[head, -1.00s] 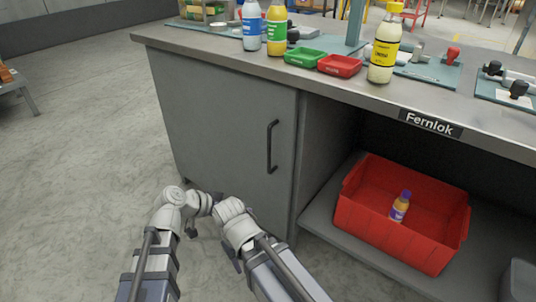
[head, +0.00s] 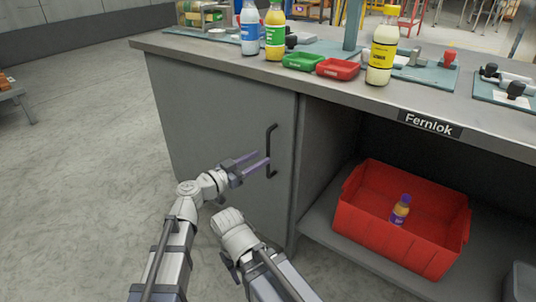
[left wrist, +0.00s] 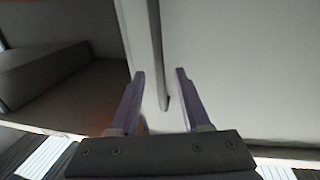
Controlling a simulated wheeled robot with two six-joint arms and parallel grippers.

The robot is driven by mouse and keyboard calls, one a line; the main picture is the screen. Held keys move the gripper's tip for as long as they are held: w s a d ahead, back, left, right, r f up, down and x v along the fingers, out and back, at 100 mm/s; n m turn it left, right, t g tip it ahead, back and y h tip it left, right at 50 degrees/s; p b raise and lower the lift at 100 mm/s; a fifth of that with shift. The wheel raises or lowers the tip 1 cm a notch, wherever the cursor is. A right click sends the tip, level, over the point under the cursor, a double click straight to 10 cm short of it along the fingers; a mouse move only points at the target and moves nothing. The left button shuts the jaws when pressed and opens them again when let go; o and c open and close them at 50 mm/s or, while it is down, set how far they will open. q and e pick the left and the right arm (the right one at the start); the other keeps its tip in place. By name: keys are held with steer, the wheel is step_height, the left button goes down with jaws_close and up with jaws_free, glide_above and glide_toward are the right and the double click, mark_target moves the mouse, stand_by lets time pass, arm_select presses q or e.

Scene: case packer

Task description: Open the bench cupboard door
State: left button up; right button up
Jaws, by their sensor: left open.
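The bench cupboard door (head: 220,120) is a grey panel and stands shut at the left of the bench. Its dark upright bar handle (head: 271,150) is near the door's right edge. My left gripper (head: 263,157) is open, with its purple fingers pointing at the handle's lower half. In the left wrist view the handle (left wrist: 156,50) appears between the two open fingertips (left wrist: 160,75); I see no grip on it. My right arm is low in front of the door, and its gripper (head: 230,266) shows only in part, its fingers unclear.
Right of the door is an open shelf with a red crate (head: 364,232) holding a small bottle (head: 401,210). Bottles, a green tray (head: 303,61) and a red tray (head: 338,69) stand on the bench top (head: 200,48).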

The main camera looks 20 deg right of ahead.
mark_target(268, 174)
arm_select(q)
steer(key=shift+x, duration=2.25)
jaws_close()
